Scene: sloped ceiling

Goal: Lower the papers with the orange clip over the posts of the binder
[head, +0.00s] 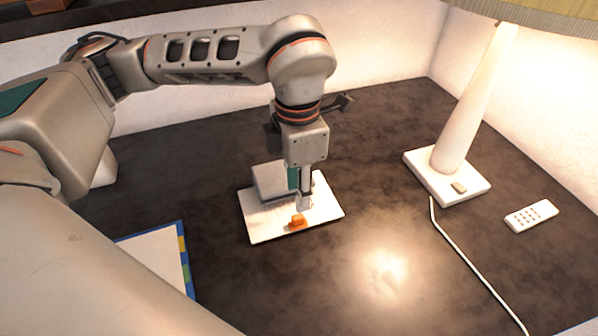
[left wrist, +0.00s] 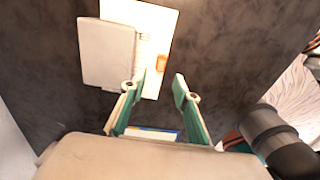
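White papers (head: 325,205) lie flat on the dark table, with an orange clip (head: 297,222) at their near edge. In the left wrist view the papers (left wrist: 153,25) and orange clip (left wrist: 162,62) show beyond the fingertips. My left gripper (head: 303,203) points down over the papers, close to the clip. In the left wrist view the gripper (left wrist: 160,86) is open, with nothing between its fingers. The binder (head: 160,262), with a blue edge and coloured tabs, lies at the lower left, partly hidden by my arm. I cannot see its posts. My right gripper is not in view.
A grey block (head: 268,180) rests on or against the papers' far left part. A lamp (head: 450,172) stands at right on a square white base, its cord running forward. A white remote (head: 531,216) lies beside it. The table between papers and cord is clear.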

